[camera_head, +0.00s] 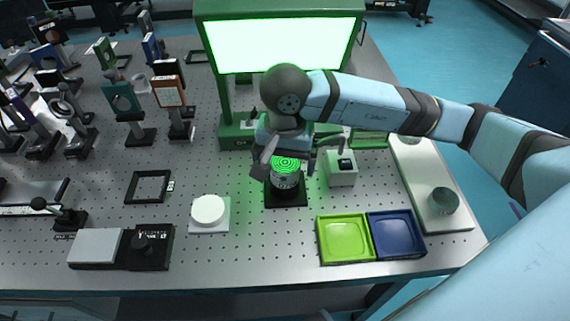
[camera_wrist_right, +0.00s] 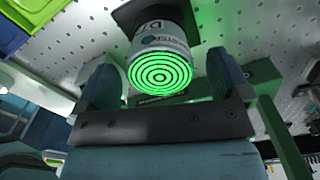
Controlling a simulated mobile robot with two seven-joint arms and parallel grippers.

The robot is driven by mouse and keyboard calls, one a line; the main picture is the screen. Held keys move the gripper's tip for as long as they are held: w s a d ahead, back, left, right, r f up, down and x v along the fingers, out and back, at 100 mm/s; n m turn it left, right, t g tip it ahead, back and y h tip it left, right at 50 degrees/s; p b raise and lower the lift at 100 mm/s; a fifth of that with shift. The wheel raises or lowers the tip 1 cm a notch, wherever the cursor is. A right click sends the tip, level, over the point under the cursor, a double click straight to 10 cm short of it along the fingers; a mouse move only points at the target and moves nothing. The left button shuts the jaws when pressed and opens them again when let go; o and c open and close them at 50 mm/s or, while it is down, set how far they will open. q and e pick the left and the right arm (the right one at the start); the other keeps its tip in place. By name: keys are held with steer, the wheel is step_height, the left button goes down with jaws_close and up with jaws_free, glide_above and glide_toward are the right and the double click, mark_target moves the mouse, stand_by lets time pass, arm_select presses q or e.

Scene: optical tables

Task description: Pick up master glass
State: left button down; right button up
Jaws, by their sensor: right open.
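A round glass with bright green concentric rings on its top (camera_head: 285,164) stands on a pale printed cylinder (camera_head: 285,182) over a black square base (camera_head: 286,197). I take it for the master glass; where glass and cylinder meet is unclear. In the right wrist view the ringed face (camera_wrist_right: 160,75) shows clearly, with the printed cylinder (camera_wrist_right: 160,33) beyond it. My right gripper (camera_head: 286,162) is open above the stand, its fingers on either side of the ringed face. In the wrist view the gripper (camera_wrist_right: 164,80) holds nothing. My left gripper is out of view.
A green frame with a lit screen (camera_head: 285,45) stands close behind. A white box (camera_head: 341,170) is just right. Green (camera_head: 344,257) and blue (camera_head: 398,252) trays lie in front. A white disc (camera_head: 208,209) sits left. A long pale plate (camera_head: 425,190) carries a greenish cylinder (camera_head: 445,200).

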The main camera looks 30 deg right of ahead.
steer(key=c, duration=1.2)
steer(key=shift+r, duration=0.1)
